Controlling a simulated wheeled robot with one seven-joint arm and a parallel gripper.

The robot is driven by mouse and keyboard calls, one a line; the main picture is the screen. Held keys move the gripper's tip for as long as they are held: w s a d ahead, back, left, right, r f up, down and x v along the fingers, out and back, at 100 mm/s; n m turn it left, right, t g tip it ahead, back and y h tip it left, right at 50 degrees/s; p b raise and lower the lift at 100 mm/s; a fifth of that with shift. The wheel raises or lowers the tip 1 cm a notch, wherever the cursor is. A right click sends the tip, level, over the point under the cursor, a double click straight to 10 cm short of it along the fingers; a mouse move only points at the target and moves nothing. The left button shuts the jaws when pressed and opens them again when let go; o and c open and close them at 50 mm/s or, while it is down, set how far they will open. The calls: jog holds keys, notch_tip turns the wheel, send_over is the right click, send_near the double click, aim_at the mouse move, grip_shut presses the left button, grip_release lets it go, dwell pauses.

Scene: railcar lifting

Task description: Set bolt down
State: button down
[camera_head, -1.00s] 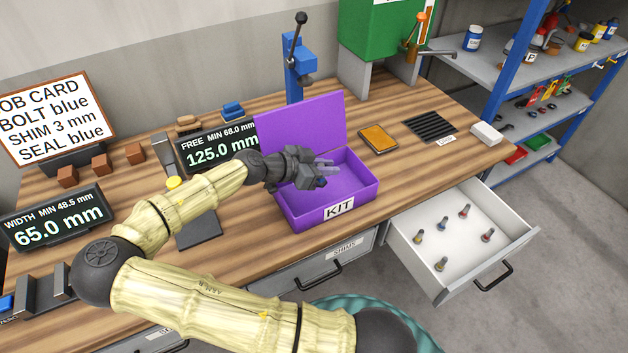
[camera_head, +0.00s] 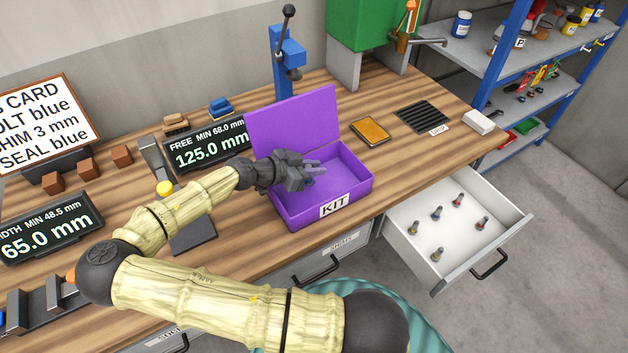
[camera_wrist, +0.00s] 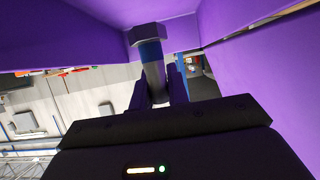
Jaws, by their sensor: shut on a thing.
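My gripper (camera_head: 312,168) is over the open purple KIT box (camera_head: 362,186), at its left part. In the wrist view my gripper (camera_wrist: 160,92) is shut on a bolt (camera_wrist: 152,62) with a dark hex head and a blue band below the head. Purple box walls surround the bolt's head in that view. The head view does not show the bolt clearly. I cannot tell whether the bolt touches the box floor. The visible part of the box's inside looks empty.
The box's raised lid (camera_head: 292,120) stands behind my gripper. An open white drawer (camera_head: 478,248) with several bolts juts out at the right. A display (camera_head: 207,146) reading 125.0 mm stands left of the box. An orange pad (camera_head: 369,130) lies to its right.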

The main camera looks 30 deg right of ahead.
aim_at(314, 181)
jog(key=shift+f, duration=0.75)
notch_tip(314, 181, down, 4)
jog(key=shift+w+r+p, duration=0.1)
jog(key=shift+r+p, duration=0.05)
jog(key=shift+p, duration=0.35)
jog(key=shift+d, duration=0.1)
jog(key=shift+f, duration=0.2)
jog(key=c, duration=1.4)
grip_release()
jog(key=shift+o, duration=0.2)
jog(key=shift+r, duration=0.15)
